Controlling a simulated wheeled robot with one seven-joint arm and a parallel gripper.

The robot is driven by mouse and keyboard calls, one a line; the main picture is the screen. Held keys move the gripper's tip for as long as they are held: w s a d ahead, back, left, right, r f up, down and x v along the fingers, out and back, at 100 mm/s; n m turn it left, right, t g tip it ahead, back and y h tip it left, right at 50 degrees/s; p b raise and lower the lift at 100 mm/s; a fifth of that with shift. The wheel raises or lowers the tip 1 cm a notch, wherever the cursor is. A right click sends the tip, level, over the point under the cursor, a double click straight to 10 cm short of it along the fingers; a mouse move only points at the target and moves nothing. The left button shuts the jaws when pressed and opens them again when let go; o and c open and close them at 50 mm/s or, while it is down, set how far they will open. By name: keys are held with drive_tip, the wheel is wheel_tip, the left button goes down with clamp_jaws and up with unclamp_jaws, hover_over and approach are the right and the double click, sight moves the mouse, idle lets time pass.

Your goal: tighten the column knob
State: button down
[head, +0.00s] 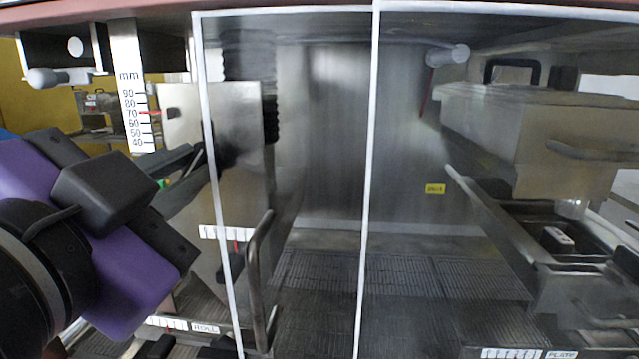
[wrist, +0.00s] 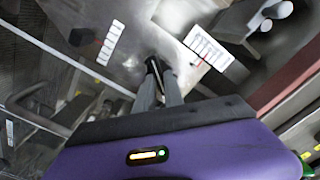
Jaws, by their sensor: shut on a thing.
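My gripper (wrist: 160,82) reaches in from the bottom of the wrist view, its grey fingers close together around a small dark knob (wrist: 153,66). I take this to be the column knob; the fingers hide most of it. In the head view my purple and black wrist fills the lower left and my gripper (head: 192,160) points right toward the steel plate. The knob there is hard to make out. A white mm scale (head: 132,90) stands upright at the upper left, with a red pointer near 70. I cannot tell how tight the knob is.
A glass door with white edges (head: 366,180) stands in the middle, with a bent metal handle (head: 257,265). A lower white scale (head: 226,233) and a ROLL label (head: 205,328) lie near my gripper. Steel trays and boxes (head: 530,125) fill the right. A mesh floor (head: 400,280) lies behind the glass.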

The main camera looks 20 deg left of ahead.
drive_tip(key=shift+d+f+m+b, duration=0.1)
drive_tip(key=shift+f+m+b, duration=0.05)
drive_tip(key=shift+m+b, duration=0.25)
drive_tip(key=shift+w+d+f+m+b, duration=0.1)
drive_tip(key=shift+f+m+b, duration=0.05)
drive_tip(key=shift+m+b, duration=1.8)
drive_tip(key=shift+f+m+b, duration=0.15)
drive_tip(key=shift+m+b, duration=1.55)
drive_tip(key=shift+m, duration=0.35)
drive_tip(key=shift+r+m, duration=0.1)
drive_tip(key=shift+m, duration=0.4)
drive_tip(key=c, duration=1.8)
unclamp_jaws()
drive_tip(key=shift+o, duration=0.2)
